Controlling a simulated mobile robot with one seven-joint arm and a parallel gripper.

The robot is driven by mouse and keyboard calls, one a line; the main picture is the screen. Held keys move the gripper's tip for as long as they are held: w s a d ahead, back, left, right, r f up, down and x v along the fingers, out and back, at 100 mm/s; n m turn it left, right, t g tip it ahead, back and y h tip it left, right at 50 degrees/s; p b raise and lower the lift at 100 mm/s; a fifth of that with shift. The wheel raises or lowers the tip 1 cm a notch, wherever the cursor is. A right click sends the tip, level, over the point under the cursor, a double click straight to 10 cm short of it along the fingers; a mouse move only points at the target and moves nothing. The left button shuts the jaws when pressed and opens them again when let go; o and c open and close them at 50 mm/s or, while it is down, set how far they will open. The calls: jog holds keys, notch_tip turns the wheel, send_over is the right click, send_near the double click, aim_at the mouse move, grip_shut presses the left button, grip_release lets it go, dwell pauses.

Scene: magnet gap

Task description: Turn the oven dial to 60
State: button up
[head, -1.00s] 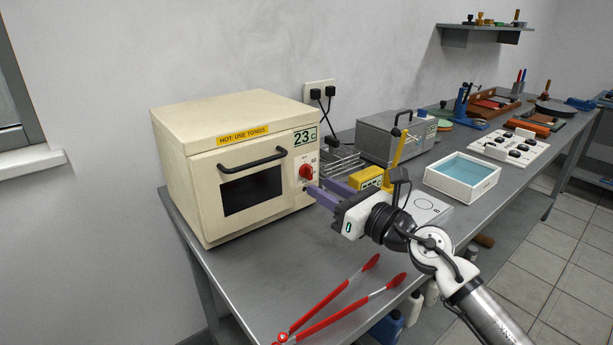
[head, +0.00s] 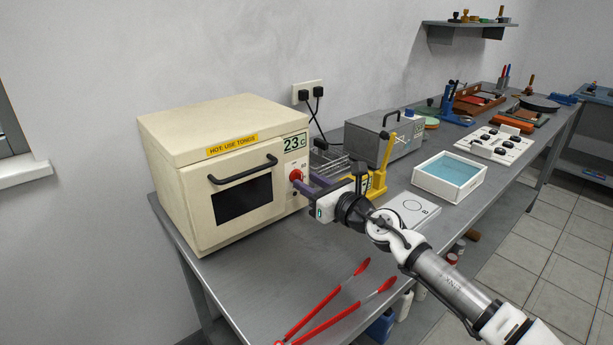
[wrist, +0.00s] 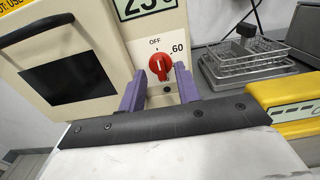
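The cream oven (head: 230,165) stands at the left of the bench, with a display (head: 294,143) reading 23 C. Its red dial (head: 296,175) is on the front panel at the right of the door. In the wrist view the dial (wrist: 160,66) shows a white pointer line, directed up near OFF; the 60 mark (wrist: 178,48) is to its upper right. My gripper (wrist: 160,85) is open, its two purple fingers apart at the lower left and lower right of the dial. Whether the fingertips touch the dial I cannot tell.
A yellow device (head: 372,183) stands close beside my gripper. A wire rack (head: 330,163) is behind it, right of the oven. Red tongs (head: 335,305) lie on the bench in front. A white tray with blue inside (head: 449,177) is farther right.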

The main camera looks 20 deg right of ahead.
jog(key=shift+x, duration=0.85)
jog(key=shift+c, duration=0.3)
grip_shut()
jog(key=shift+m, duration=0.3)
jog(key=m, duration=0.5)
jog(key=shift+d+p, duration=0.1)
jog(key=shift+p, duration=0.3)
jog(key=m+p, duration=0.1)
jog(key=m, duration=0.5)
jog(key=shift+f, duration=0.1)
